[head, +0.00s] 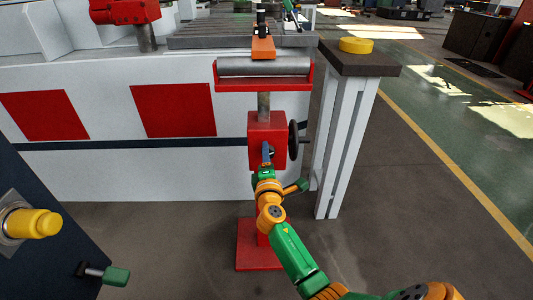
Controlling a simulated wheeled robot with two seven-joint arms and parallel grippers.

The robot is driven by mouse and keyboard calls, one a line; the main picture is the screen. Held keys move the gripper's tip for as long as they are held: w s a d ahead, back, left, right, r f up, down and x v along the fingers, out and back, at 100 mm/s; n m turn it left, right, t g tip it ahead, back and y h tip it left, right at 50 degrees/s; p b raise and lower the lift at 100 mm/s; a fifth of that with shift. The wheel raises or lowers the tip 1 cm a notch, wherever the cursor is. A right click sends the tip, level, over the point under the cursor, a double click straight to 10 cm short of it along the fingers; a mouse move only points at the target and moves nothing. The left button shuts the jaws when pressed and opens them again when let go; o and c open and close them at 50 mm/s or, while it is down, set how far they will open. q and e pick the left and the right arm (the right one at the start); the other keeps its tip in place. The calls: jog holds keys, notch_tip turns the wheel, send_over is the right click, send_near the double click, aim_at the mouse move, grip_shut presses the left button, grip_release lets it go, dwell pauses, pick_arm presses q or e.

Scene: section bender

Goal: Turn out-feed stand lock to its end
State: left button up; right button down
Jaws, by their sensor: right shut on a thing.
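The red out-feed stand (259,134) stands on a square red base (243,252), with a grey roller (262,67) in a red cradle on top. A black handwheel (294,140) is on its right side. My right gripper (267,158) is at the front face of the stand's red box. It is shut on a small part there, which I take to be the stand lock. The lock is mostly hidden by my fingers, so its angle cannot be told. My left gripper is out of view.
A side table (345,68) with a yellow disc (356,45) stands right of the stand. The white machine body (110,172) is behind. A dark cabinet (45,265) with a yellow knob (34,223) and a green handle (116,276) is at lower left.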

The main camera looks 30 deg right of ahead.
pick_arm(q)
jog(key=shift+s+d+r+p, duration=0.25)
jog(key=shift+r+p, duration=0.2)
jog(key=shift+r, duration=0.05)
pick_arm(e)
jog(key=n, duration=0.3)
jog(key=shift+d+r, duration=0.1)
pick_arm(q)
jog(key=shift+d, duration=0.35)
pick_arm(e)
jog(key=shift+n, duration=0.4)
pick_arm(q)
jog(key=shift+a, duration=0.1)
pick_arm(e)
jog(key=c, duration=0.7)
grip_release()
jog(key=shift+c, duration=0.2)
jog(key=o, duration=0.4)
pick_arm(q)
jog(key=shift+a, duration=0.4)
pick_arm(e)
jog(key=shift+d, duration=0.1)
